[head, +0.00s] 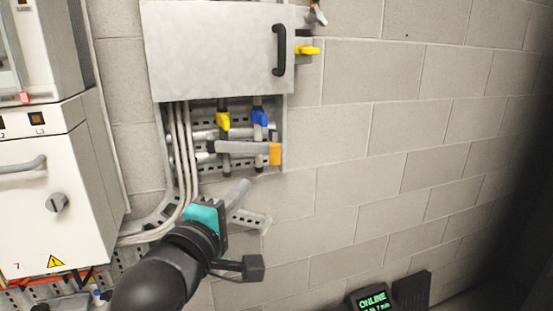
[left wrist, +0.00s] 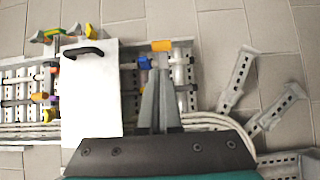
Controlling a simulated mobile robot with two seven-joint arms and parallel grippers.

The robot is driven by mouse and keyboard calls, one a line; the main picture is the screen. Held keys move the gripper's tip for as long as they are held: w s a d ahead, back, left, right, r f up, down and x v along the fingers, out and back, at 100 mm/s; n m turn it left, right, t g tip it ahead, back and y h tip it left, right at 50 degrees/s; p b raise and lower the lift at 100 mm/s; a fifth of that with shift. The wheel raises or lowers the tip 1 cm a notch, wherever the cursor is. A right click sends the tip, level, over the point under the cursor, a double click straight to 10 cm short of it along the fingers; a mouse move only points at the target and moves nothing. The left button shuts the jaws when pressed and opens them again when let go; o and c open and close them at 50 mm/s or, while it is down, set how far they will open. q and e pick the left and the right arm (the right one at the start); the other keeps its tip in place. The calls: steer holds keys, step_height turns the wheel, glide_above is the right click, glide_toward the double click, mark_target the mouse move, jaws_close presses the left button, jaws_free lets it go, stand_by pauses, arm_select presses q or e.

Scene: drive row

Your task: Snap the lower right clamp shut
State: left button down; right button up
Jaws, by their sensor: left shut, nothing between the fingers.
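A grey lever with an orange tip (head: 275,154) lies level below the grey cabinet (head: 215,50); in the left wrist view the orange tip (left wrist: 162,46) shows just beyond my fingertips. A yellow latch-like piece (head: 308,50) sticks out at the cabinet's right side, and it also shows in the left wrist view (left wrist: 89,31). I cannot tell for sure which is the lower right clamp. My left gripper (head: 240,190) is shut and empty, below the grey lever and apart from it in the head view. It also shows in the left wrist view (left wrist: 157,68). My right gripper is not in view.
A yellow valve handle (head: 223,122) and a blue one (head: 260,117) sit on pipes under the cabinet. Grey cables (head: 182,150) run down beside them. A white switch cabinet (head: 55,190) stands at the left. The block wall (head: 400,150) at the right is bare.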

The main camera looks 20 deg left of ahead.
mark_target(276, 156)
arm_select(q)
steer(key=w, duration=0.4)
steer(key=w+p, duration=0.1)
steer(key=w, duration=0.4)
steer(key=w+p, duration=0.1)
steer(key=w, duration=0.4)
steer(key=shift+d, duration=0.4)
steer(key=shift+w+d+r+n+y+b, duration=0.2)
steer(key=shift+w+n+y+b, duration=0.1)
steer(key=shift+w+n+y, duration=0.3)
steer(key=shift+w+d+f+n+y+b, duration=0.1)
steer(key=shift+w+f+n+y+b, duration=0.15)
steer(key=shift+w, duration=0.2)
steer(key=shift+w+d+n+y+b, duration=0.1)
steer(key=shift+w+y, duration=0.25)
steer(key=shift+w, duration=0.1)
steer(key=w, duration=0.4)
steer(key=shift+w, duration=0.15)
steer(key=shift+w+r, duration=0.1)
steer(key=shift+w, duration=0.15)
